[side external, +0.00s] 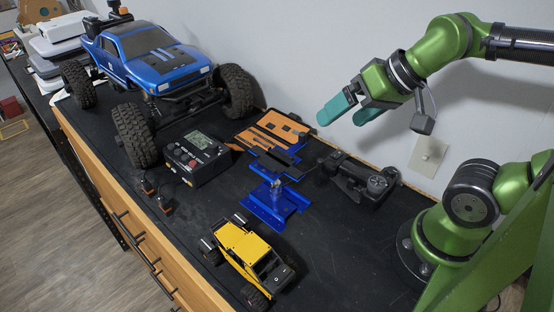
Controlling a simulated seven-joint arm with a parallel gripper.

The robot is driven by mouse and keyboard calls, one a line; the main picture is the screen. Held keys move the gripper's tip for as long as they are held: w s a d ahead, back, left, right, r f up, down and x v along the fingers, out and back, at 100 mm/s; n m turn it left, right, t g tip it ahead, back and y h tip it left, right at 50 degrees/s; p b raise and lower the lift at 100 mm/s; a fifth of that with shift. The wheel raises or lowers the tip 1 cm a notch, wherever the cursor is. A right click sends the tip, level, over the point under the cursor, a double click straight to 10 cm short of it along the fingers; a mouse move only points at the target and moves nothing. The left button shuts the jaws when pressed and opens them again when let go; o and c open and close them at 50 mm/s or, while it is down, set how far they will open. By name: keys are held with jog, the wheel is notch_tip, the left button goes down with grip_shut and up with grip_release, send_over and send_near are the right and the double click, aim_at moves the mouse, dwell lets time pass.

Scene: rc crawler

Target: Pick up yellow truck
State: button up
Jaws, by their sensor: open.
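The yellow truck (244,247) is a small model with black wheels and a dark open front end. It stands upright on the black worktop (330,262), near its front edge. My gripper (342,112), with two teal fingers, is open and empty. It is raised well above the worktop, toward the back wall, up and to the right of the truck in the picture. It does not touch anything.
A blue stand (274,203) is just behind the truck. A large blue crawler (150,56), a black charger (196,157), an orange-lined tool case (268,141) and a black controller (358,180) stand around. The worktop right of the truck is clear.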

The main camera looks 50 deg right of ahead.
jog(key=w+a+f+n+g, duration=0.1)
jog(key=w+a+n+g, duration=0.15)
jog(key=a, duration=0.45)
jog(key=w+a+f+n+g, duration=0.1)
jog(key=a+f+n+g, duration=0.15)
jog(key=a, duration=0.45)
jog(key=m+g+h, duration=0.1)
jog(key=g+h, duration=0.1)
send_over(248, 245)
jog(key=f, duration=1.1)
jog(key=shift+w+f, duration=0.1)
jog(key=shift+w, duration=0.1)
jog(key=shift+s+f, duration=0.2)
jog(key=shift+f, duration=2.45)
jog(key=c, duration=1.5)
jog(key=shift+o, duration=0.2)
jog(key=shift+r, duration=0.15)
